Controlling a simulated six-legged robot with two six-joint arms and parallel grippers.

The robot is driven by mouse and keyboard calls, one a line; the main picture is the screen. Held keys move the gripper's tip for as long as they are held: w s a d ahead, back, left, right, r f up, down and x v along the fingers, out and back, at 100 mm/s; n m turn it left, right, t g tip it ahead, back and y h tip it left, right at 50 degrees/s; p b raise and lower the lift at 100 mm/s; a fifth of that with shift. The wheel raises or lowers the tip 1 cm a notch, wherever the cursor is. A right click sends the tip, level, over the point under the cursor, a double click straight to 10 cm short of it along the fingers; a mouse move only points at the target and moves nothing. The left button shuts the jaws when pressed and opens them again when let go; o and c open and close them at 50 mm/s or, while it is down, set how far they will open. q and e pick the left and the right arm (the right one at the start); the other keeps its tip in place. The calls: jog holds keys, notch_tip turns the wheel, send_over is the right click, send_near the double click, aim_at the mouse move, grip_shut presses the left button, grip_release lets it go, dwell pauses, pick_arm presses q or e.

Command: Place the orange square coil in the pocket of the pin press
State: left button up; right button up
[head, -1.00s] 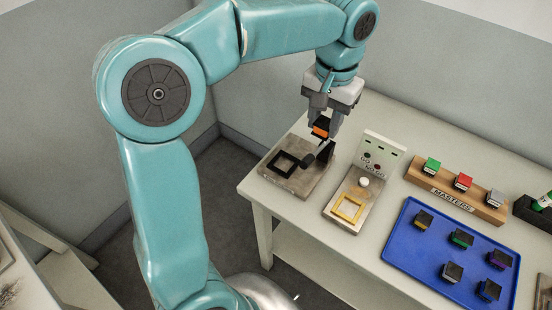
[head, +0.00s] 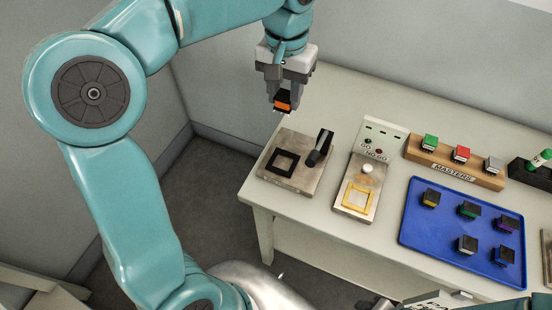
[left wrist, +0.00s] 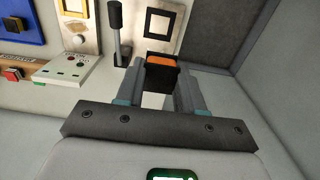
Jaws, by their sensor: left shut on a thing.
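The orange square coil (head: 283,101) is a black-and-orange block held in my left gripper (head: 283,108), which is shut on it. In the left wrist view the coil (left wrist: 161,62) sits between the fingertips (left wrist: 160,68). The gripper is in the air near the back of the pin press, clear of its plate. The pin press (head: 305,184) is a metal plate on the table's left end, with a black-framed square pocket (head: 283,162) and a black-handled lever (head: 319,148). The pocket is empty and also shows in the left wrist view (left wrist: 160,23). My right gripper is not identifiable.
Right of the press stands a GO/NO GO tester (head: 357,197) with a yellow square frame. A blue tray (head: 440,231) holds several coloured blocks. A wooden MASTERS block (head: 447,172) stands behind it. The table behind the press is bare.

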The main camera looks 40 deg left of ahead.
pick_arm(q)
jog(key=shift+f, duration=0.15)
notch_tip(320, 180, down, 15)
jog(key=shift+d+f+b, duration=0.1)
jog(key=shift+f+b, duration=0.1)
jog(key=shift+b, duration=0.45)
notch_tip(320, 180, down, 5)
jog(key=shift+w+r, duration=0.1)
jog(key=shift+r, duration=0.1)
jog(key=shift+f+b, duration=0.2)
jog(key=shift+b, duration=0.1)
jog(key=o, duration=1)
jog(key=shift+o, duration=0.2)
jog(key=shift+r, duration=0.1)
